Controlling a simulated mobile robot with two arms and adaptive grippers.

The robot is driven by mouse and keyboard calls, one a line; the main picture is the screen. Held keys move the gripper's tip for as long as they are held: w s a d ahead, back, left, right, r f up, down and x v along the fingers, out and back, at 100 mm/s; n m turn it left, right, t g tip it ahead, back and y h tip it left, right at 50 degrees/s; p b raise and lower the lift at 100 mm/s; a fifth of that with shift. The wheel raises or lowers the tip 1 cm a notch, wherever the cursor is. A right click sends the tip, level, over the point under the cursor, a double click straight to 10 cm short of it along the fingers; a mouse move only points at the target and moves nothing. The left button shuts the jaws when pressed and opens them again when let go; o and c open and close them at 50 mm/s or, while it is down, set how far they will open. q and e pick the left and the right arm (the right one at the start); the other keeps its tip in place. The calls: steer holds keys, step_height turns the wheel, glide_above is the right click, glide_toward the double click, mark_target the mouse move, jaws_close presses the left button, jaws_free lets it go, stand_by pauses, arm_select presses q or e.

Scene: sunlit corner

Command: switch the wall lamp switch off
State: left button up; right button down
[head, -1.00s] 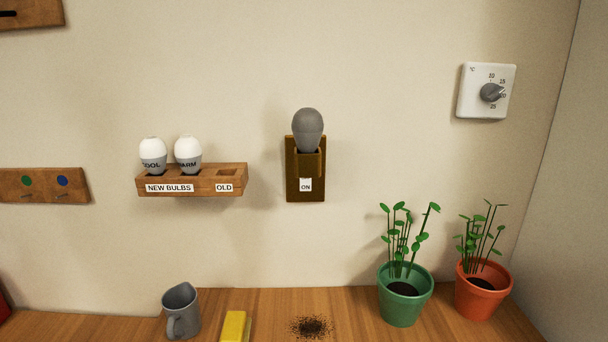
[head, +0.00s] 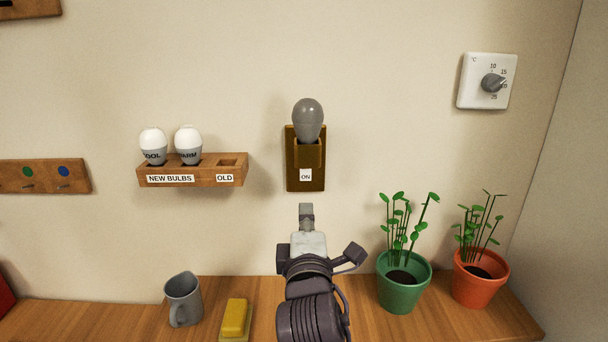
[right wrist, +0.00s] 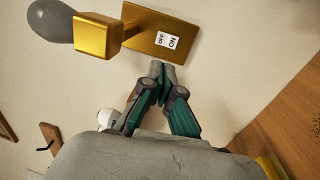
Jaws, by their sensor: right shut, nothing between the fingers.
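The wall lamp (head: 291,155) is a brown-gold plate on the wall with a socket holding a grey bulb (head: 307,119). A white ON label (head: 306,175) sits low on the plate; I cannot make out a separate switch lever. In the right wrist view, the gold plate (right wrist: 148,32) and the bulb (right wrist: 50,20) show at the top. My right gripper (head: 306,210) is just below the plate in the head view. In the right wrist view its fingertips (right wrist: 161,70) are together, empty, close to the plate's label edge; contact cannot be told. My left gripper is not in view.
A bulb rack (head: 200,176) with two white bulbs hangs left of the lamp. A thermostat (head: 487,81) is at upper right. On the wooden shelf (head: 60,315) are a grey jug (head: 183,300), a yellow block (head: 235,317), a green pot (head: 402,287) and an orange pot (head: 480,283).

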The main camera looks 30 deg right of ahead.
mark_target(304, 173)
steer(key=shift+w, duration=0.1)
steer(key=p+x, duration=0.4)
steer(key=x, duration=0.8)
steer(key=shift+w+d+r, duration=0.15)
steer(key=shift+w+d, duration=0.05)
steer(key=shift+w, duration=0.1)
steer(key=shift+w+d+p, duration=0.3)
steer(key=shift+w, duration=0.2)
steer(key=shift+w+r+p, duration=0.1)
steer(key=shift+r+p, duration=0.05)
steer(key=shift+p, duration=0.15)
steer(key=shift+d, duration=0.1)
